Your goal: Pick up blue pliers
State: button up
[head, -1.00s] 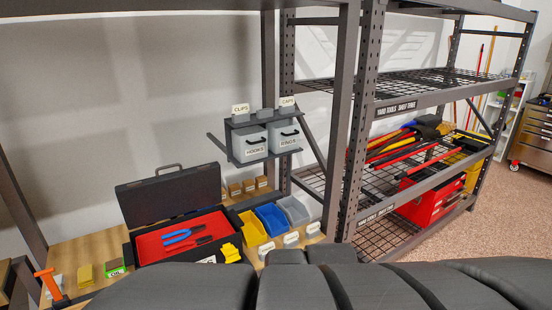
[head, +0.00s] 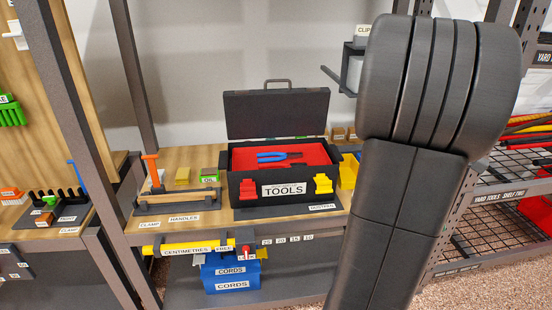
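The blue pliers (head: 272,157) lie on the red lining inside the open black toolbox (head: 247,207), which is labelled TOOLS. Their blue handles point left and a dark part extends to the right. The toolbox lid (head: 276,113) stands up behind it. The toolbox sits on a wooden shelf in the middle of the head view. My arm fills the right of the view, to the right of the toolbox. My gripper's fingers are not visible.
Dark uprights (head: 138,75) frame the shelf. A blue CORDS box (head: 231,271) is below.

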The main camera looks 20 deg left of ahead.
aim_at(292, 155)
jog(key=i+j+u, duration=0.1)
jog(key=u, duration=0.4)
jog(key=i+j+u, duration=0.1)
jog(key=u, duration=0.35)
jog(key=i+j+u, duration=0.1)
jog(key=u, duration=0.4)
jog(key=i, duration=0.85)
